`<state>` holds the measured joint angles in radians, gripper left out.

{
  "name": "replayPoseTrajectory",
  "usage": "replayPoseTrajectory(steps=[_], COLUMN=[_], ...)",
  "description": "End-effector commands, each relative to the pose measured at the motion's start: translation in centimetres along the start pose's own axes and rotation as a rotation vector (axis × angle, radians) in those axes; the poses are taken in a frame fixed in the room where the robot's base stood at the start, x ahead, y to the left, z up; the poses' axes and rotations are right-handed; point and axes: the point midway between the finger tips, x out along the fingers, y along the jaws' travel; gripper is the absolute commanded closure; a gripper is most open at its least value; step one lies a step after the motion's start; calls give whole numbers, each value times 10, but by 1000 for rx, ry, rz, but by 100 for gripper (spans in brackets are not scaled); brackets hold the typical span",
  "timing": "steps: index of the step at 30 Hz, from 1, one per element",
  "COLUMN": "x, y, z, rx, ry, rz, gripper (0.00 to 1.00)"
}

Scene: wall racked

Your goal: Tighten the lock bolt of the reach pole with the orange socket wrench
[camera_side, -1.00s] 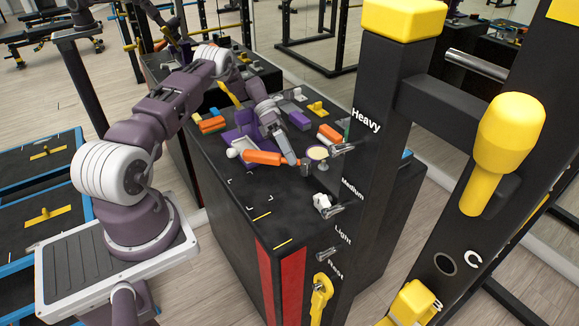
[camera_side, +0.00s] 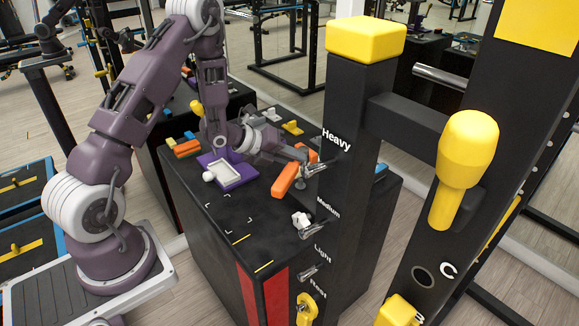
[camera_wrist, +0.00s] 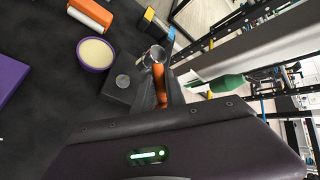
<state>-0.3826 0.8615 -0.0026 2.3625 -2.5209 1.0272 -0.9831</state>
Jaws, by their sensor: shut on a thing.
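The socket wrench has a long orange handle (camera_side: 285,180), which slants beside the dark post in the side view. My gripper (camera_side: 297,158) is shut on it, over the far right edge of the black bench. In the wrist view an orange part of the wrench (camera_wrist: 159,85) shows between the fingers of my gripper (camera_wrist: 160,92). A grey metal cylinder (camera_wrist: 153,56), perhaps the socket, stands just beyond it. I cannot make out the lock bolt or pick out the reach pole for sure. The grip itself is partly hidden by my wrist.
A black post (camera_side: 352,125) marked Heavy, Medium and Light, with metal pegs, rises close right of the wrench. A purple tray (camera_side: 240,181) lies on the bench (camera_side: 215,215). A round purple dish (camera_wrist: 78,57) is near my gripper. The bench front is mostly clear.

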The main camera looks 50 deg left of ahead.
Motion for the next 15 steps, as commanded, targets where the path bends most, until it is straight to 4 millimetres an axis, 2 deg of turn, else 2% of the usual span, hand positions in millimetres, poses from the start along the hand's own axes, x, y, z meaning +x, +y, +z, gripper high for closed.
replayPoseTrajectory(steps=[15], x=[-5], y=[-3], z=[2], rx=[-32], ry=[-42], rz=[34], gripper=[100])
